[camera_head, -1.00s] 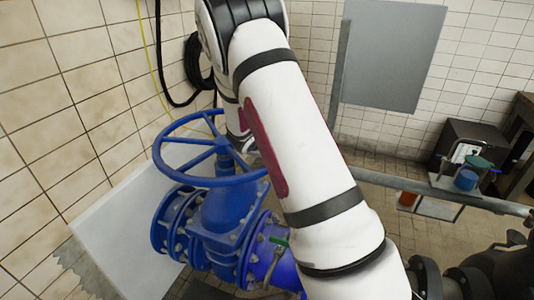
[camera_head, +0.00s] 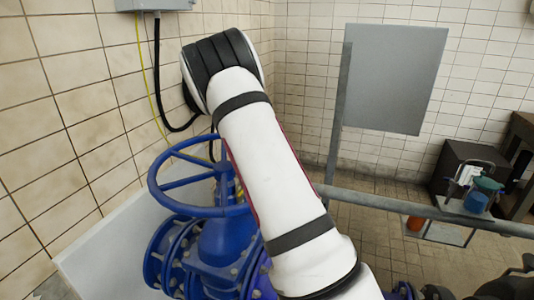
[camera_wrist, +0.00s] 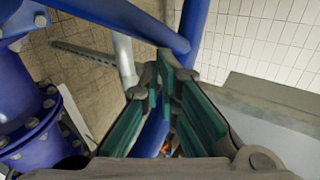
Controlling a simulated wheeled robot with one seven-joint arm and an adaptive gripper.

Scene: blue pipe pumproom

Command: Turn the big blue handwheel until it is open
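The big blue handwheel (camera_head: 154,187) sits on top of a blue flanged valve (camera_head: 222,243) at the lower left of the head view. My white arm reaches over its right side and hides part of the rim. My gripper is hidden behind the arm in that view. In the wrist view, my gripper (camera_wrist: 162,78) shows green-padded fingers. The blue handwheel rim (camera_wrist: 152,133) shows in the gap between them, and a blue spoke (camera_wrist: 125,22) meets it near the fingertips. I cannot tell whether the fingers press on the rim.
A tiled wall (camera_head: 60,110) with a black hose (camera_head: 159,80) is close on the left. A grey rail (camera_head: 400,203) crosses to the right of my arm. A grey panel (camera_head: 395,80) stands behind. Blue flanges (camera_wrist: 30,125) fill the left of the wrist view.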

